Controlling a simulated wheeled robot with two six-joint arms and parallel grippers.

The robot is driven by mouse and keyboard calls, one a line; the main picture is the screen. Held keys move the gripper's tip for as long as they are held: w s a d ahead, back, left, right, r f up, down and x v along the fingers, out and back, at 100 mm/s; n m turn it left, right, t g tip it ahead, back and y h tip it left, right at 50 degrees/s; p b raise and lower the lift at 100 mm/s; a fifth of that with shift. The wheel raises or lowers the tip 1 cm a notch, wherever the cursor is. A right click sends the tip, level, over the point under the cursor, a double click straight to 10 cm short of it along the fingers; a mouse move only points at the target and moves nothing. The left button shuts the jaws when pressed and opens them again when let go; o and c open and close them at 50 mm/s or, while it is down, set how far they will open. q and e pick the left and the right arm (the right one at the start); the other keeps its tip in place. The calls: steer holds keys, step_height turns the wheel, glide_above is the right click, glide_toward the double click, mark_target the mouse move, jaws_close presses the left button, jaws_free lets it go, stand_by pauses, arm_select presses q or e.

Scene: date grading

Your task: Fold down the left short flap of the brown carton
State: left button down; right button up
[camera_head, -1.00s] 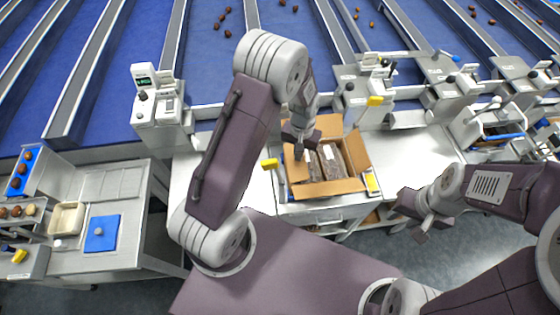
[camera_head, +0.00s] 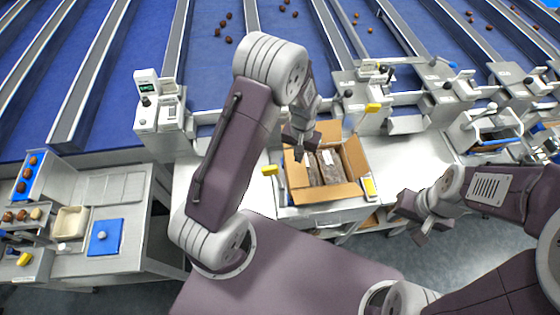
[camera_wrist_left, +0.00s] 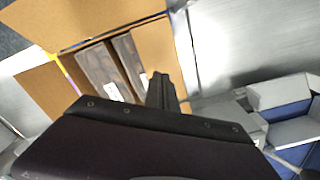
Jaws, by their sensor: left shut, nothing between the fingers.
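The brown carton (camera_head: 327,193) stands open on the work surface, with dark packs (camera_head: 331,165) inside; the packs also show in the left wrist view (camera_wrist_left: 104,68). Its near flap and right flap (camera_head: 355,156) stand outward or upright. The left short flap is partly hidden by my left gripper (camera_head: 298,153), which is shut and empty above the carton's left side. In the left wrist view the shut fingers (camera_wrist_left: 160,88) show in front of the open carton (camera_wrist_left: 45,92). My right gripper (camera_head: 424,226) hangs away to the carton's right; its jaws are too small to judge.
Yellow-ended parts (camera_head: 270,170) and (camera_head: 369,187) flank the carton left and right. A grey scale unit (camera_head: 160,113) stands at the back left. A bench with a blue pad (camera_head: 103,236) and a cream tray (camera_head: 69,222) lies at the left.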

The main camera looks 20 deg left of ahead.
arm_select(q)
step_height(320, 180, up, 7)
steer(key=p, duration=0.4)
steer(key=shift+f+p, duration=0.15)
steer(key=shift+p, duration=0.15)
